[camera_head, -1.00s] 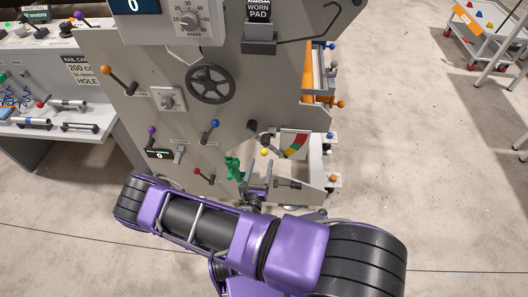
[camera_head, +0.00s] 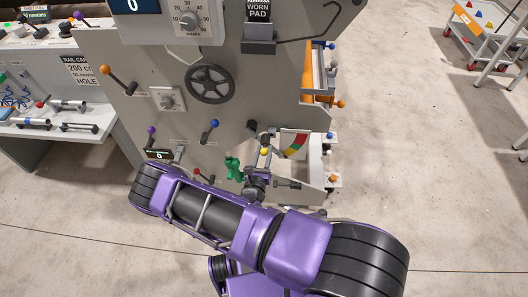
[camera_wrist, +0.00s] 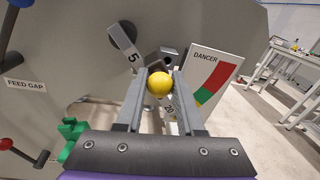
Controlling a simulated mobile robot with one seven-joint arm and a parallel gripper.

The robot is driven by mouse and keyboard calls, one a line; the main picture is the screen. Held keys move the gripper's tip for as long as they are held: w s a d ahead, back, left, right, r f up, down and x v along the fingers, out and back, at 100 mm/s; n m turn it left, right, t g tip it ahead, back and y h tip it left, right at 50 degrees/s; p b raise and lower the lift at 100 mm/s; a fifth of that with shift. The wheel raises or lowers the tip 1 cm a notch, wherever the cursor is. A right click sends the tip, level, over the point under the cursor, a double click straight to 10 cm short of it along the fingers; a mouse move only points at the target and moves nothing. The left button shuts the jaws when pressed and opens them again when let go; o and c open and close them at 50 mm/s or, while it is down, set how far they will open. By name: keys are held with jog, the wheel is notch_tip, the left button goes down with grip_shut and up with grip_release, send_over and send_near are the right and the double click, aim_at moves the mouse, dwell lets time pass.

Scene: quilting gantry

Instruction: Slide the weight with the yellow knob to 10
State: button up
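The yellow knob (camera_wrist: 160,84) of the weight sits between my fingertips in the wrist view; it also shows as a small yellow ball in the head view (camera_head: 264,152). My gripper (camera_wrist: 160,92) has its two grey fingers on either side of the knob, with no clear gap left, and looks shut on it. The weight's body and the marks between are mostly hidden.
The red-and-green DANCER gauge (camera_wrist: 216,80) stands close right of my fingers. A green fitting (camera_wrist: 71,135) is at lower left. A red-knobbed lever (camera_wrist: 8,144) and the FEED GAP label (camera_wrist: 26,85) are further left. Open floor lies right of the machine.

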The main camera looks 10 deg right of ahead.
grip_shut()
jog(key=shift+f, duration=0.1)
dwell(0.9)
